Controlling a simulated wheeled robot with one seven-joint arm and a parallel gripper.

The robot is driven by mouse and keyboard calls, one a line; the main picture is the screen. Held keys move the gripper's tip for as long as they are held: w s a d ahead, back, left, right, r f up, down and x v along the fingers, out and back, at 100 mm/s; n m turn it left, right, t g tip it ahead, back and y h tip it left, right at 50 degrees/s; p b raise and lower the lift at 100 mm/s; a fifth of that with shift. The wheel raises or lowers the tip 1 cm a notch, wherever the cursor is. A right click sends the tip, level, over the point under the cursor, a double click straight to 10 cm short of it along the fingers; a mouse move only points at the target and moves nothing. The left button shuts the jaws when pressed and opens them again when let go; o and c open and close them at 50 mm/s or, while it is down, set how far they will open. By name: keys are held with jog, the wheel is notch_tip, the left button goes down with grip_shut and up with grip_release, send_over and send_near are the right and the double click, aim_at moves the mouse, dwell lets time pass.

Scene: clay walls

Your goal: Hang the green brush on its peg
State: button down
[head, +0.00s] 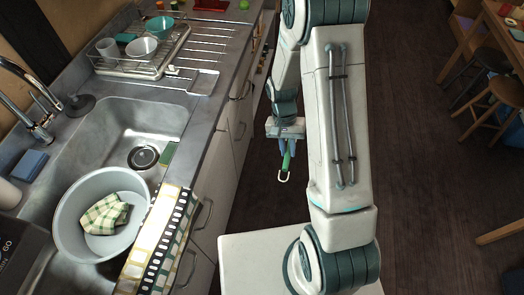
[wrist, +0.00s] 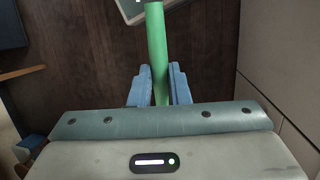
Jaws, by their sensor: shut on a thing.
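The green brush (head: 286,162) hangs below my gripper (head: 288,146) in the head view, over the dark floor to the right of the counter. A pale loop or hook shows at its lower end. In the wrist view its green handle (wrist: 157,40) passes between the two blue fingers of my gripper (wrist: 158,72), which are shut on it. The bristle end is not clearly visible. I cannot make out the peg in either view.
The counter with a sink (head: 125,130) runs along the left. It bears a grey basin (head: 75,230) with a checked cloth and a dish rack (head: 140,65). Cabinet fronts stand close left of my gripper. Stools (head: 505,95) stand far right, with open floor between.

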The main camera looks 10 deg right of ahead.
jog(key=s+a+f+m+g+y+b, duration=0.3)
jog(key=s+a+f+m+y+b, duration=0.25)
jog(key=m+y, duration=0.35)
jog(key=w+a+m+t+y+b, duration=0.1)
jog(key=w+m+t+y+b, duration=0.55)
jog(key=w+t+y, duration=0.25)
jog(key=w+a+f+b, duration=0.1)
jog(key=w+a, duration=0.1)
jog(key=a, duration=0.6)
jog(key=shift+w+a, duration=0.3)
jog(key=shift+w, duration=0.1)
jog(key=shift+m, duration=0.25)
